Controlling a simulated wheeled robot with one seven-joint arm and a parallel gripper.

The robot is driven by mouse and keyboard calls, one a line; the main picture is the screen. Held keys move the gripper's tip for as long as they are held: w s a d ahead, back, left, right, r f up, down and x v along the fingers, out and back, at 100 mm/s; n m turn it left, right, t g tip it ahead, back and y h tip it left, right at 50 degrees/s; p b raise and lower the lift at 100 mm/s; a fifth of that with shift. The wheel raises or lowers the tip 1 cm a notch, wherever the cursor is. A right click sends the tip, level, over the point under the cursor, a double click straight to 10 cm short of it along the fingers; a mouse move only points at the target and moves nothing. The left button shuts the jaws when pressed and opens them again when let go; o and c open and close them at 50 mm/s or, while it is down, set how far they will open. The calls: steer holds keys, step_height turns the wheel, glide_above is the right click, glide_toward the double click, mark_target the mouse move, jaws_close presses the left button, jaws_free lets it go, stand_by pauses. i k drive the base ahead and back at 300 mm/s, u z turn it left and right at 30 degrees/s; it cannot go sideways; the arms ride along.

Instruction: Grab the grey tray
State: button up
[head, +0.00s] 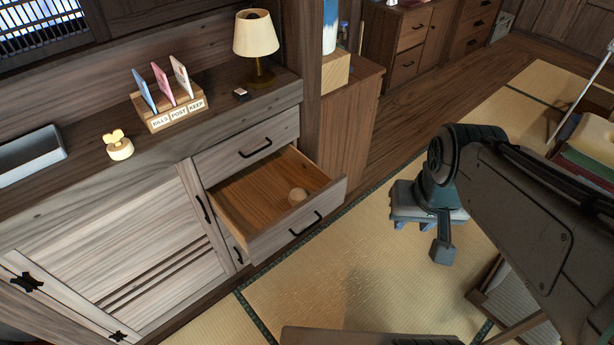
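A grey tray (30,156), long and low, lies on top of the wooden cabinet at the far left. Its left end is cut off by the picture edge. My gripper (428,232) hangs over the tatami at the right, pointing down, well away from the tray. Parts of it show below my arm's dark wrist, but I cannot make out whether its fingers are apart or together. Nothing is clearly seen in it.
On the cabinet top stand a yellow-topped trinket (119,147), a letter holder (176,118) and a lamp (256,37). Open tatami (300,290) lies in front.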

mark_target(22, 157)
steer(key=u, duration=0.4)
steer(key=i, duration=0.65)
steer(key=u, duration=2.65)
steer(key=i, duration=1.25)
steer(key=z, duration=0.4)
